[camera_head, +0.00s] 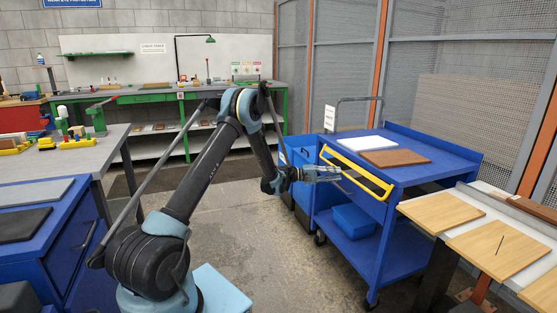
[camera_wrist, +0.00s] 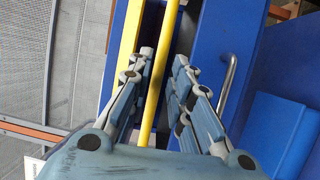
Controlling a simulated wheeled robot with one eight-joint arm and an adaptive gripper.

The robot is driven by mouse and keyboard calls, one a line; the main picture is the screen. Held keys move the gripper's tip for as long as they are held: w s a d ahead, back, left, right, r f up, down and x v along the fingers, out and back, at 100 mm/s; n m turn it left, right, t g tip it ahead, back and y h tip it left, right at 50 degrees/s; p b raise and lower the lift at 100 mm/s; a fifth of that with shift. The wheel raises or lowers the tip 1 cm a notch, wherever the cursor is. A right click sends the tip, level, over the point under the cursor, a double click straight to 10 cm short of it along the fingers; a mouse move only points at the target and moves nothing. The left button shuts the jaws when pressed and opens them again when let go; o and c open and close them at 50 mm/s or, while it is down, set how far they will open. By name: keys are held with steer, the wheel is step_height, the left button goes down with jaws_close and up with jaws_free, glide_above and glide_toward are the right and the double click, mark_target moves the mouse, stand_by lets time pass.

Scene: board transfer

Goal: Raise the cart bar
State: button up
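The yellow cart bar (camera_head: 358,170) is on the near side of the blue cart (camera_head: 415,175), below its top edge. My gripper (camera_head: 336,172) reaches the bar from the left. In the wrist view the bar (camera_wrist: 154,85) runs between the two fingers of my gripper (camera_wrist: 160,75), which stand apart on either side of it. The fingers do not appear closed on the bar. A second yellow strip (camera_wrist: 123,45) lies to its left in the wrist view.
A white board (camera_head: 368,144) and a brown board (camera_head: 395,158) lie on the cart top. A blue bin (camera_head: 353,219) is on its lower shelf. A table with wooden boards (camera_head: 498,248) stands at the right. Blue cabinets and a grey bench (camera_head: 80,150) stand at the left. Floor between is clear.

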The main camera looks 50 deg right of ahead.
steer(key=r+v, duration=0.1)
steer(key=v, duration=1.3)
steer(key=w+a+r+n+t, duration=0.1)
steer(key=w+a+r+t, duration=0.3)
steer(key=w+a+r, duration=0.3)
steer(key=shift+w+a+r+n+t, duration=0.25)
steer(key=shift+w+a, duration=0.45)
steer(key=shift+w, duration=1.2)
steer(key=m+g, duration=0.2)
steer(key=g, duration=0.3)
glide_toward(347, 176)
steer(key=shift+n+t, duration=0.25)
steer(key=x, duration=1)
steer(key=shift+d, duration=0.25)
jaws_close()
